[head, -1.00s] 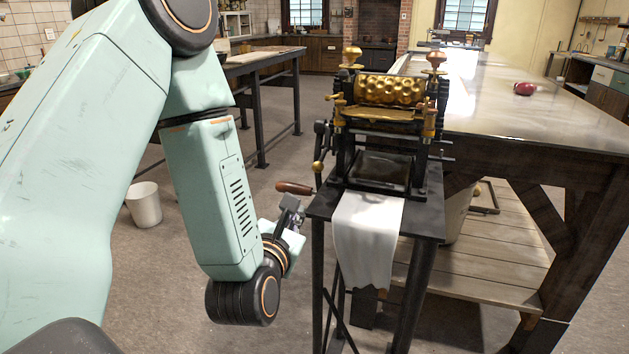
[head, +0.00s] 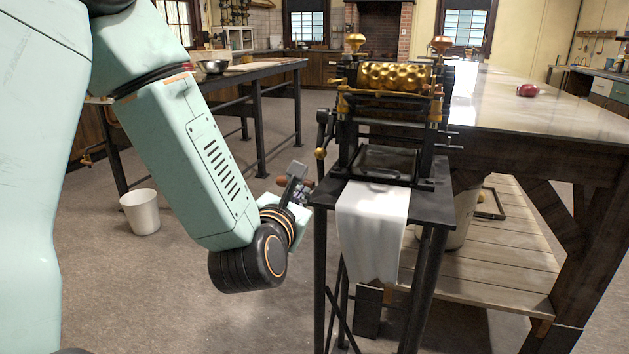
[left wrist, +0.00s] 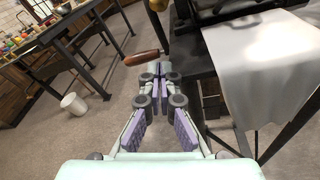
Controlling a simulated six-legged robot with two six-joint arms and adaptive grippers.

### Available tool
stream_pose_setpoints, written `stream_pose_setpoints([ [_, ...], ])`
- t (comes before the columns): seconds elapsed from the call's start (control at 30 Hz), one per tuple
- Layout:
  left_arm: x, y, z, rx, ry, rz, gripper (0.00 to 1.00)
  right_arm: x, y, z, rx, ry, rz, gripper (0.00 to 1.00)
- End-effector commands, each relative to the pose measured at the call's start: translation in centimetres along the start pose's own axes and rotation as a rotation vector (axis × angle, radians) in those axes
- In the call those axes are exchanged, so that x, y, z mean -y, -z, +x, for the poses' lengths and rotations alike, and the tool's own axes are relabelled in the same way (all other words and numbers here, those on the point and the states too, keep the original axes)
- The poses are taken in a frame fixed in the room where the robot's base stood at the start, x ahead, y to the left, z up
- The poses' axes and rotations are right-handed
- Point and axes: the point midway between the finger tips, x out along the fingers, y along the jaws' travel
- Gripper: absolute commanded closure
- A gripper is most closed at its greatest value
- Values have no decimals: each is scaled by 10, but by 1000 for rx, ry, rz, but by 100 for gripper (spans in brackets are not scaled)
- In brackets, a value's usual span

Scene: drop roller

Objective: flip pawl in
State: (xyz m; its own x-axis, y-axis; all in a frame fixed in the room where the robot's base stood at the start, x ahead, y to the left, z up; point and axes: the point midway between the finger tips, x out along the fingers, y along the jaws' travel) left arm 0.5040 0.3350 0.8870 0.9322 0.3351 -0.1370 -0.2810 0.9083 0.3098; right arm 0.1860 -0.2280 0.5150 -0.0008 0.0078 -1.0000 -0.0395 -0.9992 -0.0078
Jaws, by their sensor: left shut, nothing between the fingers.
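The drop roller (head: 392,110) is a black-framed machine with a dimpled brass roller (head: 394,76) and brass fittings. A dark crank with a brass knob (head: 320,153) hangs on its left side. The crank's wooden handle (left wrist: 142,58) shows in the left wrist view, just beyond and left of my fingertips. I cannot make out the pawl for sure in either view. My left gripper (head: 298,178) is left of the machine, near the handle, which it partly hides in the head view. In the left wrist view my left gripper (left wrist: 161,70) is shut and empty. My right gripper is not in view.
The machine stands on a narrow black metal stand (head: 430,207) with a white cloth (head: 372,230) hanging over its front. A large table (head: 520,115) with a red object (head: 527,90) is at right. A white bucket (head: 140,212) stands on open floor at left.

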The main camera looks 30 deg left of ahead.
Motion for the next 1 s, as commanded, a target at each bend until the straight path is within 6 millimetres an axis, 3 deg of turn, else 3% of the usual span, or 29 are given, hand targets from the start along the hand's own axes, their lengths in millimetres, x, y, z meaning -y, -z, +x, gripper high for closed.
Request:
stream_pose_setpoints([
  [0.13,1,2,5,5,3,-4,100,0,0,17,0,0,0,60],
  [0.53,1,0,80,4,3,-1,100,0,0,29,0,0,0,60],
  [0.73,1,-29,68,6,5,1,100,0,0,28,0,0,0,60],
  [1.0,1,-39,64,2,5,-1,100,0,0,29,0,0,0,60],
])
